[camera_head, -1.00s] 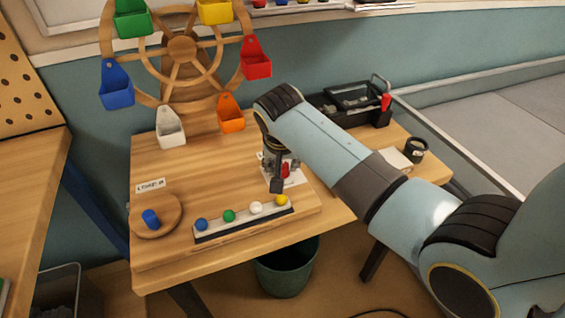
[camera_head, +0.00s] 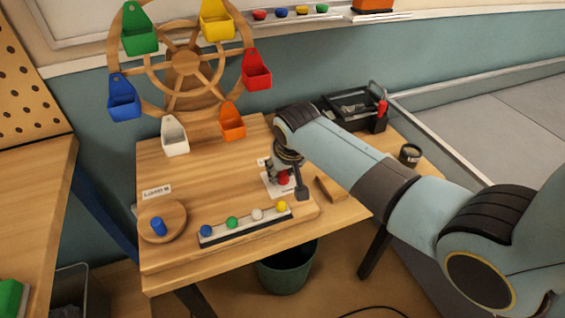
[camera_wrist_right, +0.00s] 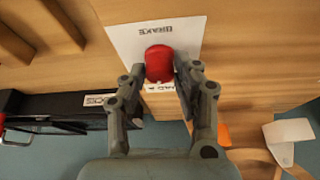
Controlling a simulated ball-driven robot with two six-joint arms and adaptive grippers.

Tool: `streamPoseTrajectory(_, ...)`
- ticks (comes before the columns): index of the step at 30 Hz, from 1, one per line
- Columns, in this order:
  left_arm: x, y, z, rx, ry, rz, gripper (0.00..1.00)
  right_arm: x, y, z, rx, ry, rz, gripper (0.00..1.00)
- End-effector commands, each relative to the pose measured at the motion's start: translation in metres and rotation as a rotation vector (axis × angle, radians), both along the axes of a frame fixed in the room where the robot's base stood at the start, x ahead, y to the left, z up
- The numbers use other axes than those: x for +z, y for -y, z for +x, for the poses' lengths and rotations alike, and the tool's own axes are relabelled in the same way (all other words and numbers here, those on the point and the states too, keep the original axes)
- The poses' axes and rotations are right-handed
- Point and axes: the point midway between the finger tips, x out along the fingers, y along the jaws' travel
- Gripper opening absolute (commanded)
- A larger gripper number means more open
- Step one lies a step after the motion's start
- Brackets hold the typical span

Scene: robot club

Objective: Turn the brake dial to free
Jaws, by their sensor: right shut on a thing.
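The brake dial is a red knob (camera_head: 283,177) on a white card (camera_head: 273,187) at the right of the wooden board. In the right wrist view the red knob (camera_wrist_right: 159,63) sits on the white card (camera_wrist_right: 128,38), which carries the word BRAKE, seen upside down. My right gripper (camera_head: 290,181) is at the dial, and the wrist view shows its two fingers (camera_wrist_right: 160,76) closed on either side of the knob. Lettering beside the knob is partly hidden, so I cannot read the dial's setting. My left gripper is not in view.
A toy Ferris wheel (camera_head: 185,62) with coloured buckets stands behind the board. A round knob base with a blue peg (camera_head: 158,226) is at the left. A strip of coloured balls (camera_head: 245,226) lies in front. A black tool tray (camera_head: 352,112) stands at the back right.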

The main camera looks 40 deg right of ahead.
Motion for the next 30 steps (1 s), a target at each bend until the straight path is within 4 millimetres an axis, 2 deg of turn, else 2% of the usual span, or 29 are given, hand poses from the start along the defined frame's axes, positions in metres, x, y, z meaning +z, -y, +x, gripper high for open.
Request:
streamPoseTrajectory(1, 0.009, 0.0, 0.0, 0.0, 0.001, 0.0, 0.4, 0.004, 0.001, -0.001, 0.041, -0.003, -0.001, 0.0)
streamPoseTrajectory(3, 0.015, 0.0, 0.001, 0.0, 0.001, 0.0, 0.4, 0.004, 0.002, -0.001, 0.107, -0.001, -0.001, 0.0)
streamPoseTrajectory(12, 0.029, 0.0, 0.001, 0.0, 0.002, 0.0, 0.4, 0.002, 0.003, 0.0, 0.391, -0.001, 0.001, 0.0)
streamPoseTrajectory(21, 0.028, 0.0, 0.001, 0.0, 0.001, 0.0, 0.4, 0.0, 0.004, 0.001, 0.646, 0.001, 0.001, 0.0)
streamPoseTrajectory(30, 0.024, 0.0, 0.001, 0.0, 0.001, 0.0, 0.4, -0.001, 0.004, 0.001, 0.812, 0.001, 0.0, 0.0)
